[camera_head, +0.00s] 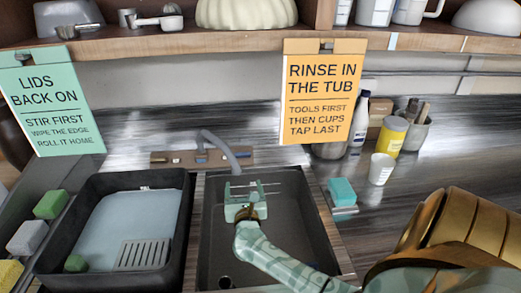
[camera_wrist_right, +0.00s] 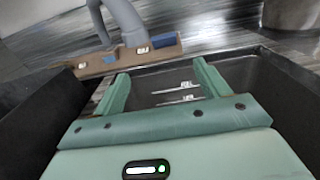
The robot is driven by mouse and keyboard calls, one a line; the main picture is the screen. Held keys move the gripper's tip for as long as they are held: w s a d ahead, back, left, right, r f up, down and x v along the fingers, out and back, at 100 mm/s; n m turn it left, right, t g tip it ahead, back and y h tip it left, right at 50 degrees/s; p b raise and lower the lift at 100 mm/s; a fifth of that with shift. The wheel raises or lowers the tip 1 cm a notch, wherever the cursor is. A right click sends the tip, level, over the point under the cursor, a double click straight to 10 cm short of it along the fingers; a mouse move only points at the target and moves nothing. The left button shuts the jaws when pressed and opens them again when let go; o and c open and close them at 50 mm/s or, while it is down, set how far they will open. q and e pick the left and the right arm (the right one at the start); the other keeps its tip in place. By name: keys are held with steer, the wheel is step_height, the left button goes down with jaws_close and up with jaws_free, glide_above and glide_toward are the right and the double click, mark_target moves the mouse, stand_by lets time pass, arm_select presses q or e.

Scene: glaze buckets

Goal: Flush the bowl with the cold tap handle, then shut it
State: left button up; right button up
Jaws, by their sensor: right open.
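The tap's grey curved spout (camera_head: 220,146) rises from a brown wooden mount (camera_head: 175,159) behind the sink. A small blue piece (camera_head: 202,156), seemingly the cold handle, sits at the spout's base; it also shows in the right wrist view (camera_wrist_right: 124,48). The dark sink bowl (camera_head: 318,235) lies below. My right gripper (camera_head: 249,186) is open over this bowl, short of the tap mount and apart from it. Two thin pale bars (camera_wrist_right: 178,93) show between and beyond its fingers; what they are is unclear. No water is clearly visible. My left gripper is not in view.
A dark tub (camera_head: 183,225) with a pale floor, slotted grate and green sponge stands left. A turquoise sponge (camera_head: 341,191), white cup (camera_head: 381,168) and yellow jar (camera_head: 391,136) stand right. Hanging signs (camera_head: 322,97) and a wooden shelf (camera_head: 205,41) are above.

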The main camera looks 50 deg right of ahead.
mark_target(243, 156)
steer(key=b+x, duration=0.1)
steer(key=x, duration=0.4)
steer(key=b+x, duration=0.1)
steer(key=x, duration=0.4)
steer(key=b+x, duration=0.1)
steer(key=x, duration=0.4)
steer(key=shift+d+f+b, duration=0.25)
steer(key=shift+d+b, duration=0.15)
steer(key=shift+w+d+r, duration=0.1)
steer(key=shift+w+d, duration=0.2)
steer(key=shift+d, duration=0.05)
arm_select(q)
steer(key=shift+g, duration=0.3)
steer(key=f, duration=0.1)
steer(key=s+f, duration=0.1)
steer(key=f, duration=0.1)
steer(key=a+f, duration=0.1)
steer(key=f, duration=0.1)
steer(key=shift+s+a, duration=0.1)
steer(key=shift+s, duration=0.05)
arm_select(e)
steer(key=shift+c, duration=0.3)
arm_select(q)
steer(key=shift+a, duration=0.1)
arm_select(e)
steer(key=c, duration=0.9)
